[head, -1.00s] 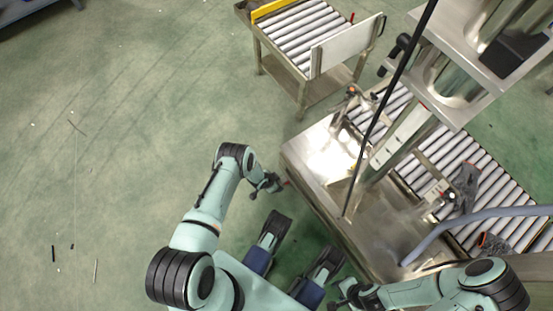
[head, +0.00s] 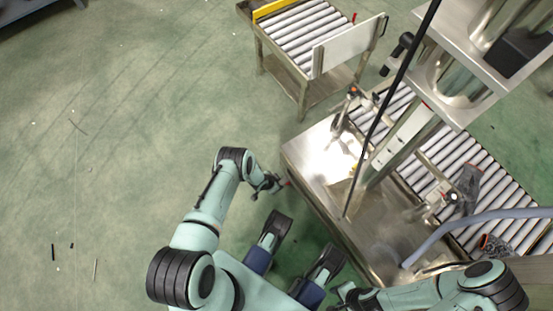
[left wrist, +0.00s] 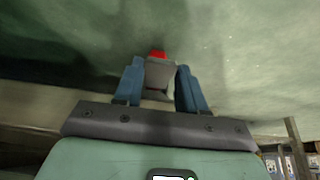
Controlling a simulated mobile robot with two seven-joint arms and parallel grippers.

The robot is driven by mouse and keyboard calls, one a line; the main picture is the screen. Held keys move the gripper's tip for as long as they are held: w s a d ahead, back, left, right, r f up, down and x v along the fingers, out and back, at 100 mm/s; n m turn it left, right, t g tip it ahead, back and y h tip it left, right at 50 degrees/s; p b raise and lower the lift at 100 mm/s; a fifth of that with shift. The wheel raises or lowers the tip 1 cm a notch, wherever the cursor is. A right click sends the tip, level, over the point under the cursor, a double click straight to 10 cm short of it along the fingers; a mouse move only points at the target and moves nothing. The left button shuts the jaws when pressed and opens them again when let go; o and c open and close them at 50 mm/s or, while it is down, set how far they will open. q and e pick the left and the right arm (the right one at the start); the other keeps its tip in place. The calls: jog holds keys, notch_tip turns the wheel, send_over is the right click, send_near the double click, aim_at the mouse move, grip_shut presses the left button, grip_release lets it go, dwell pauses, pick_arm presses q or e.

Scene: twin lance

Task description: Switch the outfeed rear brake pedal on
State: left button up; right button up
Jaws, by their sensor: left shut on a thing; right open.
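My left gripper (head: 271,184) is low beside the left corner of the steel machine table. In the left wrist view my left gripper (left wrist: 160,85) has its two blue fingers shut on a grey piece (left wrist: 159,74) with a red end (left wrist: 158,54). I cannot tell from the frames whether this is the outfeed rear brake pedal; its base is hidden. In the head view only a small red spot shows at the fingertips. My right gripper (head: 343,293) is open and small at the bottom edge, close to my own body, holding nothing that I can see.
The steel machine table (head: 318,185) stands to the right, with a roller conveyor (head: 484,170) behind it. Two jointed lance-like parts (head: 345,115) (head: 436,204) sit over it. A separate roller table (head: 303,34) stands at the back. The green floor at left (head: 100,120) is mostly clear.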

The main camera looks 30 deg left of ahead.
pick_arm(q)
jog(key=shift+s+a+f+t+h, duration=0.1)
jog(key=shift+s+f+t+h, duration=0.1)
jog(key=shift+f+t, duration=0.3)
jog(key=shift+s+a+f+t+h, duration=0.1)
jog(key=shift+s+f+t+h, duration=0.15)
jog(key=shift+t, duration=0.35)
jog(key=shift+w+d+f+t+h, duration=0.15)
jog(key=shift+f+t+h, duration=0.65)
jog(key=shift+t, duration=0.7)
jog(key=shift+f, duration=0.1)
jog(key=o, duration=1.1)
jog(key=shift+y, duration=0.25)
jog(key=shift+c, duration=0.2)
jog(key=p+v, duration=0.6)
jog(key=v, duration=0.7)
pick_arm(e)
jog(key=w+a+r+t, duration=0.1)
jog(key=w+r+t, duration=0.3)
jog(key=w+r, duration=0.5)
jog(key=w, duration=0.3)
jog(key=shift+w+a+n+t, duration=0.3)
jog(key=shift+a+n, duration=0.05)
jog(key=shift+n, duration=0.05)
